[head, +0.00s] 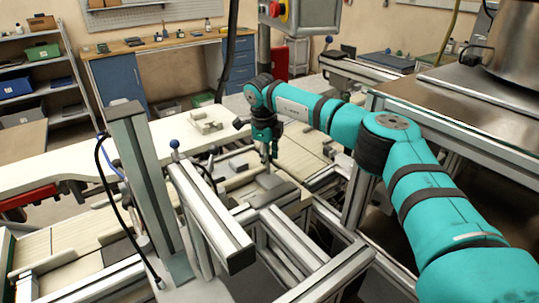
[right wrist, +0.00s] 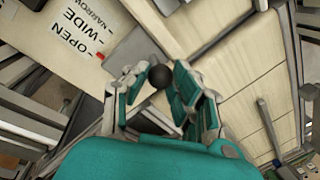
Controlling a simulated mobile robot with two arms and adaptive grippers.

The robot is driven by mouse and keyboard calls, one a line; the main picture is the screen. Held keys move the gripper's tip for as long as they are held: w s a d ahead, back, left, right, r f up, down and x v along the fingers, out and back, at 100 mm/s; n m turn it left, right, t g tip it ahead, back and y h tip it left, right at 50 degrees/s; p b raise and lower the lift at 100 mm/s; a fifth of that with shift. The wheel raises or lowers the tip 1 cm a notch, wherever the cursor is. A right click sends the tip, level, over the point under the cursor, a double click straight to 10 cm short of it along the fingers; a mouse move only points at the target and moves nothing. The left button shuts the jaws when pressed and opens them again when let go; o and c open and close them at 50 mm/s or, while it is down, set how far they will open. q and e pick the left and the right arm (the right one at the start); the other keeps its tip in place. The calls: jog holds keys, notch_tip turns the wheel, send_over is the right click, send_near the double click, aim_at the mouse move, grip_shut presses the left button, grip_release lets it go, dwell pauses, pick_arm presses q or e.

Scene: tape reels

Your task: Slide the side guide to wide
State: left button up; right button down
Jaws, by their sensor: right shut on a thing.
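My right gripper (right wrist: 158,92) is shut on a dark round knob (right wrist: 160,76), which shows between its fingers in the right wrist view. A grey plate (right wrist: 138,46) lies beside the knob. A pale panel there carries a printed label (right wrist: 80,34) reading OPEN, WIDE and NARROW. I cannot tell which mark the guide stands at. In the head view the right gripper (head: 268,150) points down over the conveyor, above a grey block (head: 275,187); the knob is too small to make out there. The side guide itself is not clearly distinguishable. My left gripper is not in view.
Metal frame beams (head: 210,215) and a grey upright post (head: 140,180) stand close in front of the conveyor. A control box with a red button (head: 300,15) hangs above. Shelves and a blue workbench stand farther back.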

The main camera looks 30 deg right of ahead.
jog(key=shift+w+a, duration=0.15)
jog(key=shift+w, duration=0.9)
jog(key=shift+s, duration=0.1)
jog(key=c, duration=1.2)
grip_release()
jog(key=shift+s+r, duration=0.1)
jog(key=shift+s, duration=0.1)
jog(key=shift+o, duration=0.7)
notch_tip(320, 180, up, 12)
jog(key=s+a, duration=0.1)
jog(key=shift+s+a+f, duration=0.2)
jog(key=shift+a, duration=0.15)
